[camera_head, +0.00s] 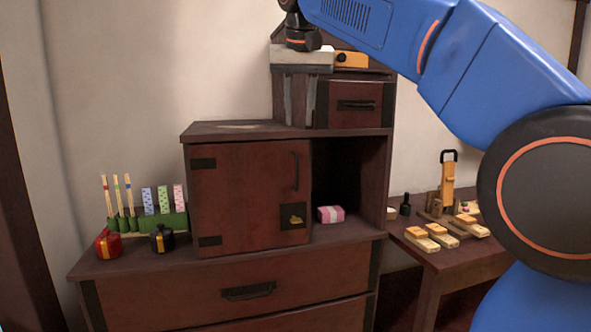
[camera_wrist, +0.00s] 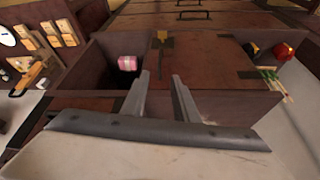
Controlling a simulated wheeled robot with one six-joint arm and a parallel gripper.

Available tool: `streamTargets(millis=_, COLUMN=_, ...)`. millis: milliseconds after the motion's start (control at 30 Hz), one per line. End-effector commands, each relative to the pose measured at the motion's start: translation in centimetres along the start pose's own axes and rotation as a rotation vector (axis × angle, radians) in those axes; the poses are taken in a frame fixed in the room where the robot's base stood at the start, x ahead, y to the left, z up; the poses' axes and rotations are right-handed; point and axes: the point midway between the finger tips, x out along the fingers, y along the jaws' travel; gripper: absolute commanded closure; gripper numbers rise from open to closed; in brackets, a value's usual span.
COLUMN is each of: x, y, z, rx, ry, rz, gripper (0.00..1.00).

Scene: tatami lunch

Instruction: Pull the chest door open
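The chest door (camera_head: 235,195) is dark red-brown wood and looks shut. Its dark vertical bar handle (camera_head: 295,171) is near the upper right edge. A black plate with a gold emblem sits below the handle. The door also shows in the wrist view (camera_wrist: 205,58), seen from above. My gripper (camera_head: 301,124) points down, above the door's top edge and the handle, with nothing between its fingers. In the wrist view the two fingers (camera_wrist: 159,78) are apart, with their tips toward the handle side of the door. Contact with the handle is not visible.
Right of the door is an open compartment with a pink box (camera_head: 331,214). A small drawer (camera_head: 354,104) stands above it. A red pot (camera_head: 108,243) and a black pot (camera_head: 162,238) stand on the ledge left of the door. A side table (camera_head: 440,260) holds food pieces.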

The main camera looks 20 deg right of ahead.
Motion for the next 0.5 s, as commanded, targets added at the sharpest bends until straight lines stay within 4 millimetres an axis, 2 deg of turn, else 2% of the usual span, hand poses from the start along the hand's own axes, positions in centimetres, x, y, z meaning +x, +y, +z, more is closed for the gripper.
streamTargets(millis=500, x=8.8, y=0.1, z=0.1, rx=0.0, ry=-0.002, rz=0.001, gripper=0.73)
